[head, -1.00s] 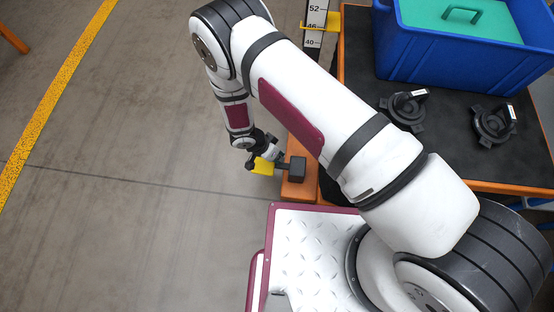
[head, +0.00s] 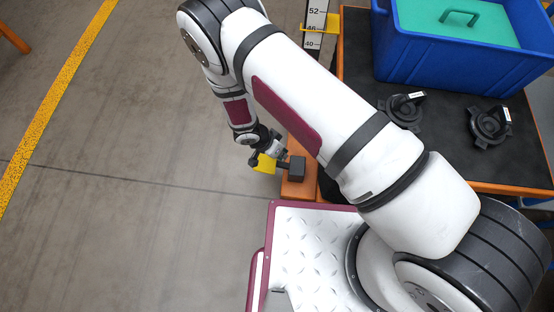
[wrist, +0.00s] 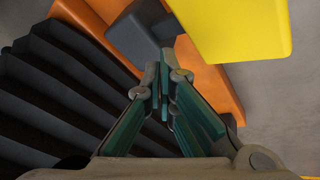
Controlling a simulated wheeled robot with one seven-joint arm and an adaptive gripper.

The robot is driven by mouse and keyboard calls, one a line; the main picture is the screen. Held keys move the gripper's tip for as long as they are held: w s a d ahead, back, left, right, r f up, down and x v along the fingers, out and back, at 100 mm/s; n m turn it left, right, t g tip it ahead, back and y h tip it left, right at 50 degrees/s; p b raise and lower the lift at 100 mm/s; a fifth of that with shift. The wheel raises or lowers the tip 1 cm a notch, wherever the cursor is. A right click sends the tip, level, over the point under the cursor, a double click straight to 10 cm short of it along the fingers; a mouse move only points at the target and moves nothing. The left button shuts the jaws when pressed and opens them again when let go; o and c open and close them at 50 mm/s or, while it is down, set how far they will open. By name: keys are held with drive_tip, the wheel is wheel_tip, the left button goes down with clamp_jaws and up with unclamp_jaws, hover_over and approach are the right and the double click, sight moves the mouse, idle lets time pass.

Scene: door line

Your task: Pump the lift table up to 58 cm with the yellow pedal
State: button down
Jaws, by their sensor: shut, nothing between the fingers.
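The yellow pedal (head: 266,164) sticks out low beside the lift table's orange base; it also fills the upper right of the wrist view (wrist: 235,25). My gripper (head: 262,157) is at the pedal, partly covering it in the head view. In the wrist view my gripper (wrist: 164,85) is shut and empty, its tips beside the pedal; contact is unclear. The lift table (head: 357,95) has a black top with an orange edge. Its height scale (head: 314,14) reads 52, 46 and 40, with a yellow pointer (head: 331,24) near 46.
A blue bin (head: 450,70) with a green lid (head: 425,18) and two black round parts (head: 402,110) (head: 489,126) stand on the table. A dark block (head: 296,168) sits by the pedal. Black bellows (wrist: 50,95) show in the wrist view. The floor at left is open.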

drive_tip(key=r+p, duration=0.1)
drive_tip(key=r, duration=0.1)
drive_tip(key=d+r, duration=0.1)
drive_tip(key=shift+d+r+p, duration=0.2)
drive_tip(key=shift+r+p, duration=0.2)
idle(0.6)
